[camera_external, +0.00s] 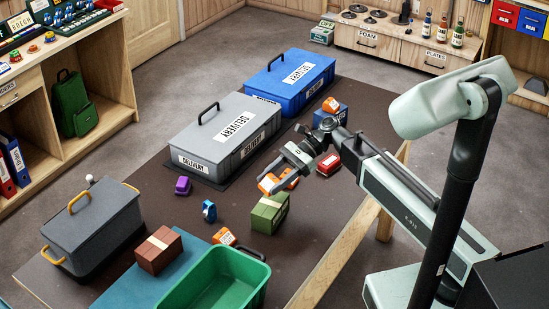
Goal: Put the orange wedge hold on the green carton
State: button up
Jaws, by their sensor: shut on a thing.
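My gripper (279,179) is shut on the orange wedge hold (266,183), which shows on both sides of a grey finger. The fingers hide part of the hold. The green carton (266,218), a small box with a pale tape band, stands on the dark table. In the picture the held wedge is just above the carton's upper edge. A gap between them seems likely, but its height is hard to tell.
A grey delivery box (214,140) and a blue one (290,85) stand behind. Purple (182,186) and blue (209,211) pieces lie left. A red piece (328,164) lies right. A green bin (215,280), brown box (158,250) and dark lidded box (92,228) stand in front.

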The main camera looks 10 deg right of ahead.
aim_at(272, 202)
notch_tip(272, 202, down, 6)
jog(key=b, duration=0.4)
jog(key=shift+b, duration=0.3)
jog(key=shift+r, duration=0.3)
jog(key=shift+f, duration=0.25)
jog(key=o, duration=1.4)
jog(key=shift+r, duration=0.1)
jog(key=shift+c, duration=0.2)
jog(key=shift+r, duration=0.1)
jog(key=shift+w+d+r+p, duration=0.15)
jog(key=shift+d+r+p, duration=0.1)
jog(key=shift+p, duration=0.25)
jog(key=p+v, duration=0.4)
jog(key=v, duration=0.7)
jog(key=shift+d, duration=0.2)
